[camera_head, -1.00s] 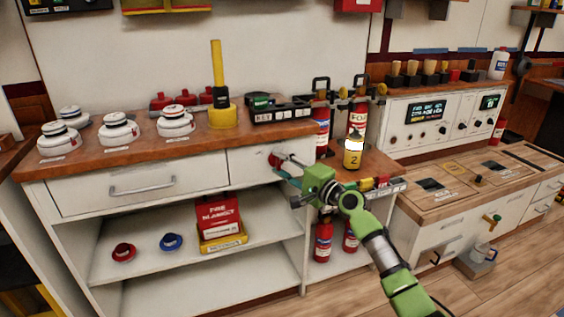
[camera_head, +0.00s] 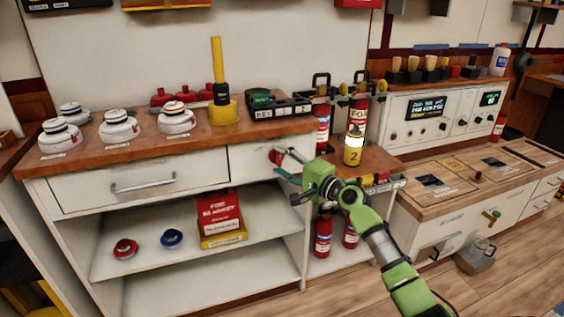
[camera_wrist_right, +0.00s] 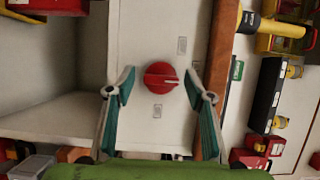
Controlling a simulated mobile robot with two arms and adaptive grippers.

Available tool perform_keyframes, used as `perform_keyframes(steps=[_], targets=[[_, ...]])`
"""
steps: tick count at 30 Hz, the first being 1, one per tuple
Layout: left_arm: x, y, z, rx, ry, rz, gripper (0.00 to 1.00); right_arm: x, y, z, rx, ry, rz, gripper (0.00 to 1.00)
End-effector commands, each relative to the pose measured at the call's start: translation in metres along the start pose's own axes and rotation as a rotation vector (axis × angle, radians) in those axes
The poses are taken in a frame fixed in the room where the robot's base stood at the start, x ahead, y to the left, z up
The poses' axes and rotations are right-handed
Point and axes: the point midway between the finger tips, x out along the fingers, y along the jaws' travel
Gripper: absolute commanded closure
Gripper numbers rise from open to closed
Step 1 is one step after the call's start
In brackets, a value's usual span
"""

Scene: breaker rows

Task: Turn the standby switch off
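The switch is a red round knob (camera_wrist_right: 160,76) with a raised bar grip on the white cabinet front. The bar lies across the knob in the right wrist view. The knob also shows in the head view (camera_head: 274,157), partly covered by my gripper. Small grey labels sit near it, too blurred to read. My green right gripper (camera_head: 286,167) is in front of this panel. In the right wrist view its two teal-padded fingers (camera_wrist_right: 164,84) are spread, one on each side of the knob, with gaps between. It holds nothing. My left gripper is in neither view.
The wooden counter (camera_head: 190,147) above holds white detectors and a yellow-black lamp (camera_head: 222,105). A drawer handle (camera_head: 143,185) sticks out at left. The lower shelf holds a red fire blanket box (camera_head: 220,212).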

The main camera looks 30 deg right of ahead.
Motion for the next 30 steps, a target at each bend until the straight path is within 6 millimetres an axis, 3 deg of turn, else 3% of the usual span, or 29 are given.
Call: perform_keyframes(steps=[8,21,30], targets=[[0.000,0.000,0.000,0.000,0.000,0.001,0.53,-0.010,0.000,-0.001,0.000,0.002,0.000,0.51],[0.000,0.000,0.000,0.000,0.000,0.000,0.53,-0.087,0.002,0.000,0.000,0.001,0.002,0.51],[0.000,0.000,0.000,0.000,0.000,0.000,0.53,-0.117,0.000,0.000,0.000,-0.001,0.000,0.51]])
